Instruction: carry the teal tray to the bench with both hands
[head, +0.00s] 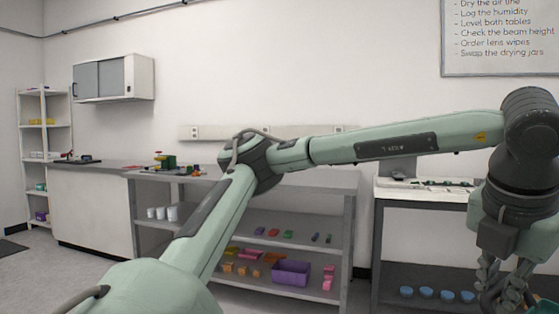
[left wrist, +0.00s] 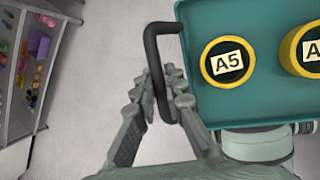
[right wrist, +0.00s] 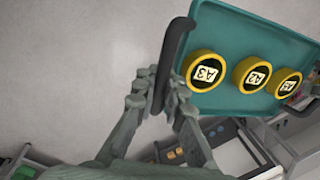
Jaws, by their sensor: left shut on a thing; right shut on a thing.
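My left gripper (head: 508,300), also in the left wrist view (left wrist: 163,88), is shut on the tray's dark handle (left wrist: 150,50). My right gripper (right wrist: 160,92) is shut on the opposite dark handle (right wrist: 172,55).
In the head view, a grey bench (head: 315,180) has shelves holding a purple bin (head: 291,273) and small coloured parts. A light-topped table (head: 425,193) stands at the right, with blue bowls (head: 426,293) below. My left arm crosses in front. A shelf rack (head: 40,165) stands far left.

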